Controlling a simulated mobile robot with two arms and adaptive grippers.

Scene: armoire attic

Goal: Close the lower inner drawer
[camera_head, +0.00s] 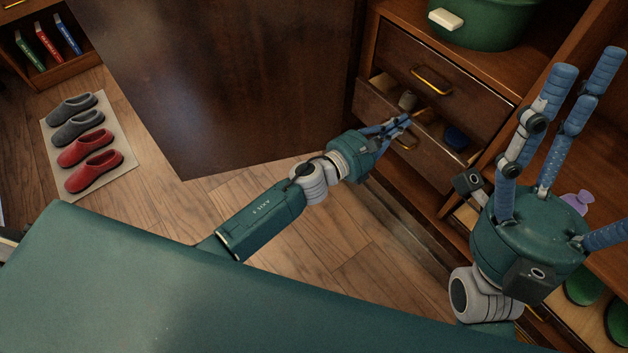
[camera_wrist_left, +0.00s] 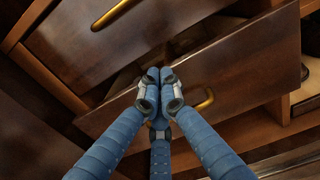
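The lower inner drawer (camera_head: 402,150) is brown wood with a gold handle and stands pulled open below the shut upper drawer (camera_head: 465,108). A grey item (camera_head: 407,100) and a dark blue item (camera_head: 456,138) lie inside. My left gripper (camera_head: 402,122) is at the drawer's front, its blue fingers together and empty. In the left wrist view the fingertips (camera_wrist_left: 158,78) overlap the top edge of the drawer front (camera_wrist_left: 245,75), left of its handle (camera_wrist_left: 205,101); contact is unclear. My right gripper (camera_head: 585,105) is raised at the right with fingers spread, empty.
A large armoire door (camera_head: 230,70) stands open left of the drawers. A green pot (camera_head: 485,25) sits on the shelf above. Slippers on a mat (camera_head: 127,178) lie at left. Green shoes (camera_head: 583,288) and a purple item (camera_head: 577,201) are at right. Floor below the left arm is clear.

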